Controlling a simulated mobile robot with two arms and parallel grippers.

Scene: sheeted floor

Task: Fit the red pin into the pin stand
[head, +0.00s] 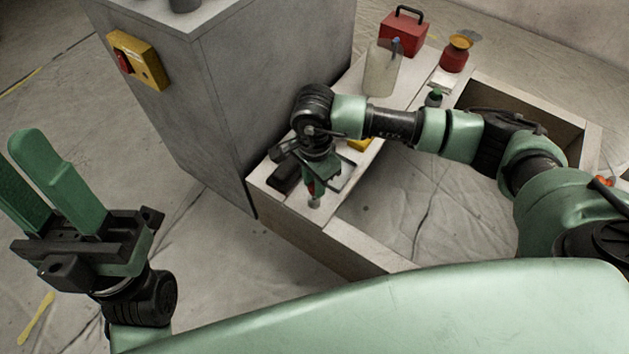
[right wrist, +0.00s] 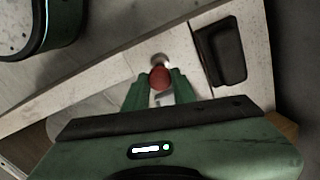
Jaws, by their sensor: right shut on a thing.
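My right gripper (head: 312,190) points down over the near left corner of the pale bench frame and is shut on the red pin (head: 311,187). In the right wrist view the red pin (right wrist: 160,77) shows its rounded red end between the green fingertips (right wrist: 160,84). A small pale grey round piece, seemingly the pin stand (right wrist: 158,59), shows just beyond the pin; it also shows under the fingertips in the head view (head: 314,204). I cannot tell whether the pin is inside it or only above it. My left gripper (head: 38,150) is raised at the left, open and empty.
A black case (head: 284,177) lies beside the gripper, also in the wrist view (right wrist: 222,53). A grey cabinet (head: 210,100) stands close on the left. A yellow item (head: 360,144), beige cylinder (head: 381,70), red toolbox (head: 404,34) and red pot (head: 455,55) stand farther back.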

